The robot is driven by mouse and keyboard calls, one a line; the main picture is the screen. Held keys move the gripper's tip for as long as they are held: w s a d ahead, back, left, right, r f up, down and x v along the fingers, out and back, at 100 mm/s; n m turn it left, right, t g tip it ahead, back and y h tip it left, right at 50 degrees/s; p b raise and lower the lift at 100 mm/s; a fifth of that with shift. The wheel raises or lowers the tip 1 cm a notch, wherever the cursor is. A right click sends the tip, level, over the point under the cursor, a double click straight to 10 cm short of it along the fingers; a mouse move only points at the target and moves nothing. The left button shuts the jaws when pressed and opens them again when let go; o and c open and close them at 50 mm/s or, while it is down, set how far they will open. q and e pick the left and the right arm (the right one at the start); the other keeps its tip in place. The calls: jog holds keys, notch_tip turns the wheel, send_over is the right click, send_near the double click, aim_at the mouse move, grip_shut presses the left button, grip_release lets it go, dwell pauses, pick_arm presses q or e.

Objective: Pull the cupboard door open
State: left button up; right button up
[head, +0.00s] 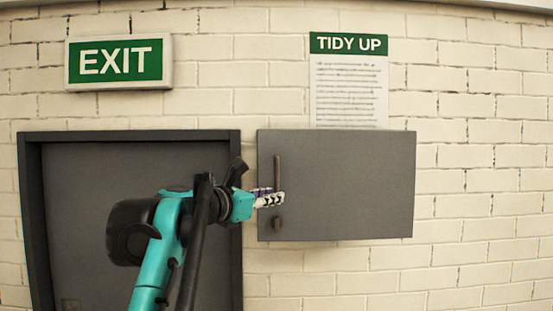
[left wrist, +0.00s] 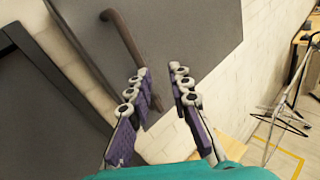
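The grey cupboard (head: 345,190) hangs on the brick wall, and its door looks shut. A vertical bar handle (head: 277,172) is on the door's left side; it also shows in the left wrist view (left wrist: 124,36), running down to the left finger. My left gripper (head: 271,199) is at the lower part of the handle, in front of the door. In the left wrist view the gripper (left wrist: 161,74) is open, with the handle's lower end beside the inner side of the left finger. I cannot tell whether they touch. My right gripper is not in view.
A dark framed door (head: 90,175) is left of the cupboard, under an EXIT sign (head: 119,62). A TIDY UP notice (head: 349,85) is above the cupboard. The wall to the right is clear.

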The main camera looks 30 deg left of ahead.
aim_at(277, 171)
pick_arm(q)
notch_tip(277, 171, up, 5)
jog(key=a+n, duration=0.2)
jog(key=a, duration=0.1)
jog(key=shift+n+t+y, duration=0.3)
jog(key=shift+t+y, duration=0.1)
jog(key=w, duration=0.2)
jog(key=w+p, duration=0.1)
jog(key=w, duration=0.2)
jog(key=w+p, duration=0.1)
jog(key=w, duration=0.1)
jog(key=shift+w+d, duration=0.25)
jog(key=shift+d, duration=0.05)
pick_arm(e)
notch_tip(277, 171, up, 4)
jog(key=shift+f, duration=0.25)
pick_arm(q)
grip_shut()
